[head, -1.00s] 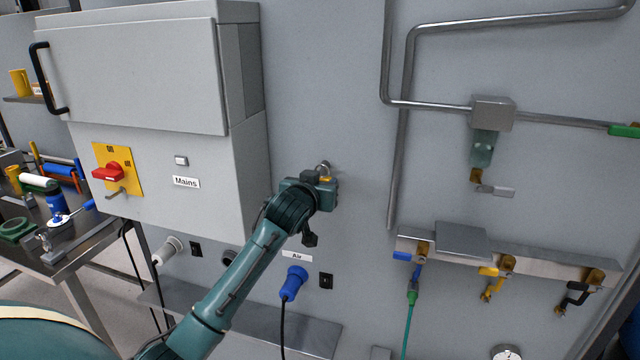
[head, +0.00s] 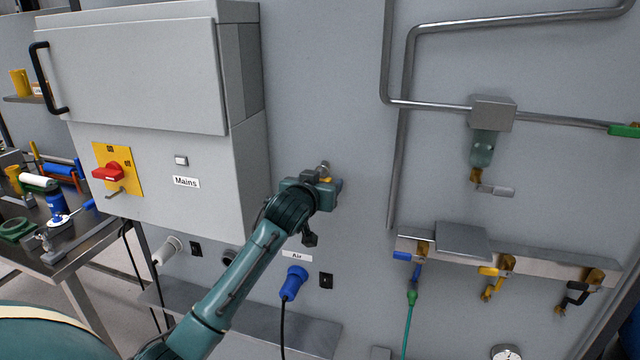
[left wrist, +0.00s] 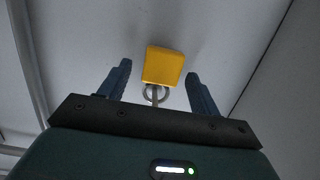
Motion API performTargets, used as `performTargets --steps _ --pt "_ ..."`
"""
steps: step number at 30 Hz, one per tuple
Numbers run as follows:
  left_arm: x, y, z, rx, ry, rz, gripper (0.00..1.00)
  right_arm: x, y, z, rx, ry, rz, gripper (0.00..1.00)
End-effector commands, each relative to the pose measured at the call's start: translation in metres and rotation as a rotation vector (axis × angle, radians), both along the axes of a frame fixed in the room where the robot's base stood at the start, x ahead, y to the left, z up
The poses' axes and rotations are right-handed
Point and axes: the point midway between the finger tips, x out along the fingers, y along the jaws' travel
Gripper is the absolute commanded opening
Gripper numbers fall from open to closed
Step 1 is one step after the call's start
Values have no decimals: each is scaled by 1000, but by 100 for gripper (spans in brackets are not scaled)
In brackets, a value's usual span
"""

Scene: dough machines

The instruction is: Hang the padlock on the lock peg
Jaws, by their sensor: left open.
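The yellow padlock (left wrist: 164,66) shows in the left wrist view between my left gripper's two spread fingers (left wrist: 158,85), with a gap on each side. Its metal shackle (left wrist: 156,95) shows at the near side of the body. In the head view only a bit of yellow (head: 326,180) shows past my left gripper (head: 331,184), beside a round metal fitting (head: 323,167) on the wall. I cannot tell whether the shackle is around that fitting. A metal peg (head: 116,193) sticks out below the red switch on a yellow plate. My right gripper is out of view.
The grey mains cabinet (head: 180,110) juts out left of my left gripper. Below are a blue air plug (head: 292,283) and a metal ledge (head: 250,318). Pipes and a valve rail (head: 530,264) are on the right. The wall around the gripper is mostly bare.

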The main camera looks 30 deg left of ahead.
Motion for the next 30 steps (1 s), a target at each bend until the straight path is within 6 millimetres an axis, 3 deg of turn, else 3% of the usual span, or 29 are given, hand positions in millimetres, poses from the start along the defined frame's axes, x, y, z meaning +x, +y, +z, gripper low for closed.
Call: performTargets --steps 30 --pt "-29 -6 6 0 0 0 63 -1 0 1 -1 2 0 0"
